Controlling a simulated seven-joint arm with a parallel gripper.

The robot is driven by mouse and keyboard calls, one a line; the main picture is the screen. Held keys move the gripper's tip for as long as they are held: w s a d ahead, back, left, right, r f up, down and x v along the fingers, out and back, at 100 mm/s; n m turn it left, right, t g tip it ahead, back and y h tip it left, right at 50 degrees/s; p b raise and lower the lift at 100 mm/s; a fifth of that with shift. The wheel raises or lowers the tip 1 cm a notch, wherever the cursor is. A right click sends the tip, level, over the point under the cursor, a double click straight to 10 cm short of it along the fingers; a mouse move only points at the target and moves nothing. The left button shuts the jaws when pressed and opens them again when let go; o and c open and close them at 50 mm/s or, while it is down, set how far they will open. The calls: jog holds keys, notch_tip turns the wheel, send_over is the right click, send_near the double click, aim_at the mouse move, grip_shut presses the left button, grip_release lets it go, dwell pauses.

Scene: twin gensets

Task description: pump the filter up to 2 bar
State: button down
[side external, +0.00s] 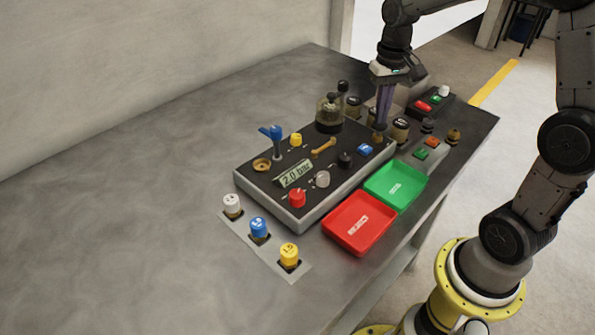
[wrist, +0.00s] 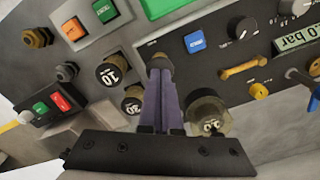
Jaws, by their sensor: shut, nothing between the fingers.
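The dark-topped panel (side external: 262,186) has a display (side external: 296,174) that reads 2.0 bar; the wrist view shows part of this display (wrist: 296,38). A clear-walled bowl with a dark cap (side external: 328,114), which looks like the filter, stands at the panel's back edge; it also shows in the wrist view (wrist: 210,116). My gripper (side external: 381,122) is shut and empty, pointing down over a small brownish knob (side external: 378,138) at the panel's back right. In the wrist view my fingertips (wrist: 160,72) meet or nearly meet this knob (wrist: 160,61); I cannot tell whether they touch.
A blue valve handle (side external: 273,134), a yellow lever (side external: 323,146) and a blue button (side external: 365,149) sit on the panel. Red (side external: 358,222) and green (side external: 396,186) trays lie in front. The table's left side is clear.

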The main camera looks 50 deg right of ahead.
jog(key=shift+f, duration=0.4)
jog(key=shift+r, duration=3.05)
jog(key=shift+a+r, duration=0.2)
jog(key=s+a+r+n+t, duration=0.2)
jog(key=s+a+r, duration=0.2)
jog(key=a+r, duration=0.1)
jog(key=s+a+f+n+t, duration=0.1)
jog(key=s+a+f+n, duration=0.1)
jog(key=s, duration=0.5)
jog(key=s+a+f+n+t, duration=0.2)
jog(key=s+a, duration=0.2)
jog(key=s, duration=0.2)
jog(key=shift+s+a+t, duration=0.2)
jog(key=shift+s+t, duration=0.1)
jog(key=shift+s, duration=0.1)
